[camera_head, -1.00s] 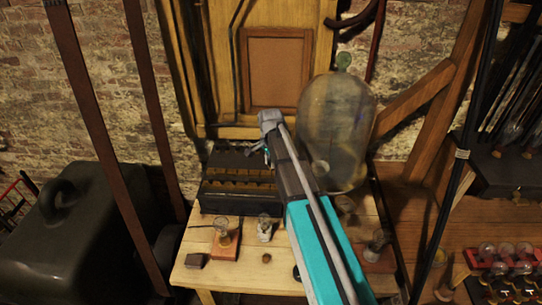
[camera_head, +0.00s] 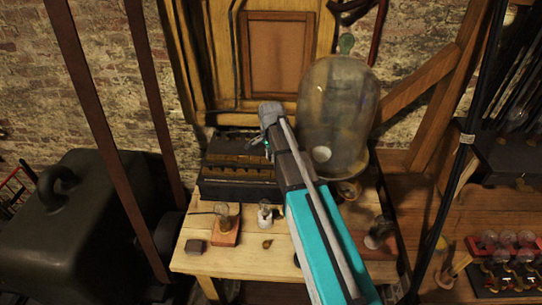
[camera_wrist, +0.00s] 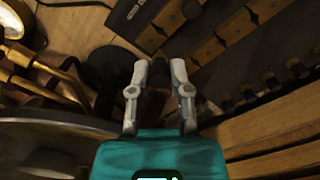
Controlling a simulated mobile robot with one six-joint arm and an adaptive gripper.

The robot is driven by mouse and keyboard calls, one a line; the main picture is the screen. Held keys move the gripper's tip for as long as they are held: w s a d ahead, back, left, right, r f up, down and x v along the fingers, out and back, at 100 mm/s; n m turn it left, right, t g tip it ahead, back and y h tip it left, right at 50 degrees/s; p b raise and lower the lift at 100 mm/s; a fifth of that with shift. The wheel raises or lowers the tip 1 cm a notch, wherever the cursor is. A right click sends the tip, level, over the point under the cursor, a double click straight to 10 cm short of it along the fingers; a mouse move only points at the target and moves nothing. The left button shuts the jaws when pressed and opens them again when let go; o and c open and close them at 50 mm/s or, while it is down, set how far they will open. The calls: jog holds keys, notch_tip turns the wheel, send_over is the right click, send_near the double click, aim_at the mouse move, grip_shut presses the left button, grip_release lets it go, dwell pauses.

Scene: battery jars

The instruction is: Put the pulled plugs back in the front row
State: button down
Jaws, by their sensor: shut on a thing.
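The dark battery box (camera_head: 238,190) stands at the back of the table, with wooden strips on top. In the wrist view its strips (camera_wrist: 212,48) run diagonally at upper right. A row of dark plugs (camera_wrist: 271,82) stands along the side nearest the light planks. My gripper (camera_wrist: 160,72) is shut on a small dark thing (camera_wrist: 157,100), probably a plug; its shape is hard to make out. In the head view my gripper (camera_head: 265,146) is at the box's right end and partly hidden by my arm. I cannot tell whether the held thing touches the box.
A large glass jar (camera_head: 338,115) stands close right of my arm. On the table (camera_head: 225,262) are a lamp on a wooden base (camera_head: 225,236), a small glass piece (camera_head: 264,214), a dark block (camera_head: 196,246) and a small brass piece (camera_head: 267,244).

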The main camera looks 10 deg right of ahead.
jog(key=shift+f+b, duration=1.65)
jog(key=shift+f, duration=0.25)
jog(key=shift+f+b, duration=1.3)
dwell(0.5)
jog(key=shift+c, duration=2.4)
grip_release()
jog(key=shift+r, duration=0.2)
notch_tip(320, 180, up, 7)
jog(key=p, duration=0.7)
jog(key=shift+r+p, duration=0.2)
jog(key=shift+p, duration=0.2)
jog(key=w+d+r+p, duration=0.2)
jog(key=w, duration=0.5)
jog(key=shift+w+r, duration=0.1)
jog(key=shift+r, duration=0.15)
